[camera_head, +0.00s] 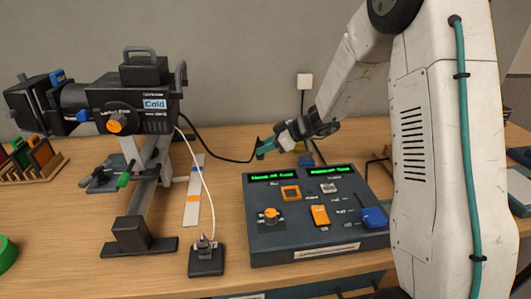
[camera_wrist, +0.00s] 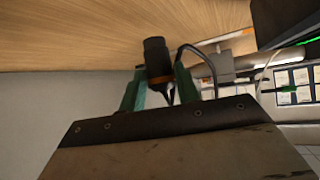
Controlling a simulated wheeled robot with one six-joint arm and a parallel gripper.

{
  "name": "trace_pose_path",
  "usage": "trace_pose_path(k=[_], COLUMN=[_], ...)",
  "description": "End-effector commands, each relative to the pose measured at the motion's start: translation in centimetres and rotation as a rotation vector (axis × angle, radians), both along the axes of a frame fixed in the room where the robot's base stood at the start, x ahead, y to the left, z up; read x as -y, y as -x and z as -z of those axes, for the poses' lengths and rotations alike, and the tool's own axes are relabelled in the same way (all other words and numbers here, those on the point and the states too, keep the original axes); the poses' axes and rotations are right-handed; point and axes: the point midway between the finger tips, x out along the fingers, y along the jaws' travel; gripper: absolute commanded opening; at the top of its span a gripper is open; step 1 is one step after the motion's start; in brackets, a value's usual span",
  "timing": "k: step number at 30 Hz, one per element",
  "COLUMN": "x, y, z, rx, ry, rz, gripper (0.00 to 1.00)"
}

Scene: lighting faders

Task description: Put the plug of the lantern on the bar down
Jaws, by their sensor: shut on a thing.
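The lantern (camera_head: 130,103) is a black fixture with a "Cold" label, mounted on a grey bar and stand at the left in the head view. A black cable (camera_head: 222,155) runs from it to my gripper (camera_head: 266,147), which is over the table behind the console. In the wrist view my gripper (camera_wrist: 158,92) has its teal fingers shut on the plug (camera_wrist: 157,60), a black cylinder with an orange band. The plug is held clear of the console; its height above the table is hard to tell. In the head view the fingers mostly hide the plug.
A dark control console (camera_head: 312,222) with green displays, orange controls and a blue part (camera_head: 374,217) stands in front. A white cable leads to a small black box (camera_head: 206,260). A striped strip (camera_head: 194,190) lies between. Coloured filters (camera_head: 34,158) stand at the left.

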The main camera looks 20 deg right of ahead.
Motion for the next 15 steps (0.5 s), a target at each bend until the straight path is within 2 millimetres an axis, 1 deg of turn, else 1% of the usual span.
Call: trace_pose_path(k=[1,4,15], x=[0.0,0.0,0.0], y=[0.0,0.0,0.0], z=[0.9,2.2,2.7], rx=[-0.004,-0.004,0.000], ry=[-0.001,-0.001,0.000], rz=[0.000,0.000,-0.001], gripper=[0.05,0.05,0.05])
